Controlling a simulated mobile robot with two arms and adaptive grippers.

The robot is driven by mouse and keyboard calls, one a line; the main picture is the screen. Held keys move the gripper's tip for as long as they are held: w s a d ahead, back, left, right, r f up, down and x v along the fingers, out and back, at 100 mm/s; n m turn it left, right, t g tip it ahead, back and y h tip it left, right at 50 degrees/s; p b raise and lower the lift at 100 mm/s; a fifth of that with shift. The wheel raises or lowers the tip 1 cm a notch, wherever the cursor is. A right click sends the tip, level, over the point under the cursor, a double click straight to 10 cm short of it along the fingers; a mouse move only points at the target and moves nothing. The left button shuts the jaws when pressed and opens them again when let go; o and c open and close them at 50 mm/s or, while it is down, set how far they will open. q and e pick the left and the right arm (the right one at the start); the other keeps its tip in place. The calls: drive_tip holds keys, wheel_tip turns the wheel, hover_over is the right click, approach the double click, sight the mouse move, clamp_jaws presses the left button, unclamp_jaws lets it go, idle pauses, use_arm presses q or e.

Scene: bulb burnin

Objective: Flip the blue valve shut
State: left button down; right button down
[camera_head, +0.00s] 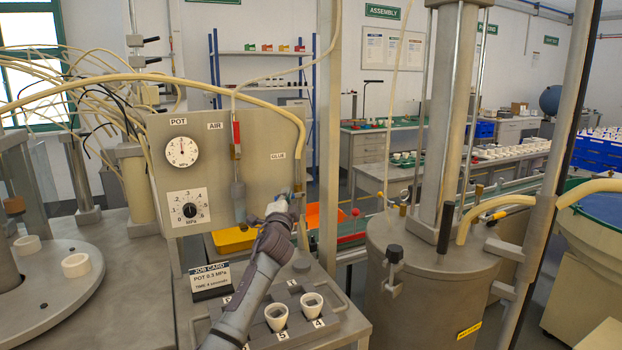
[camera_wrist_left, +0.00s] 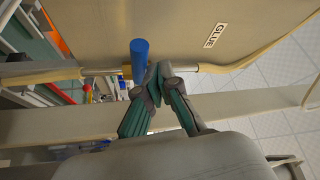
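The blue valve handle (camera_wrist_left: 139,60) stands out across the glue line in the left wrist view, roughly at right angles to the metal pipe. In the head view it is mostly hidden by my gripper at the panel's right edge. My left gripper (camera_wrist_left: 158,72) has its fingertips drawn together just right of the handle, with nothing seen between them. The tips are very close to the handle; I cannot tell whether they touch. The left gripper also shows in the head view (camera_head: 288,200), below the GLUE label (camera_head: 278,156). My right gripper is not in view.
The grey panel (camera_head: 220,250) carries two dials and a red valve (camera_head: 237,135) on the air line. A post (camera_head: 329,130) and a grey tank (camera_head: 420,290) stand to the right.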

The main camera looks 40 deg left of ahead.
use_arm(q)
drive_tip(key=shift+f, duration=0.65)
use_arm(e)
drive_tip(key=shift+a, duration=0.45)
use_arm(q)
drive_tip(key=r+v, duration=0.1)
drive_tip(key=v, duration=1.1)
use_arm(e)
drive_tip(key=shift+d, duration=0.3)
use_arm(q)
drive_tip(key=shift+s, duration=0.1)
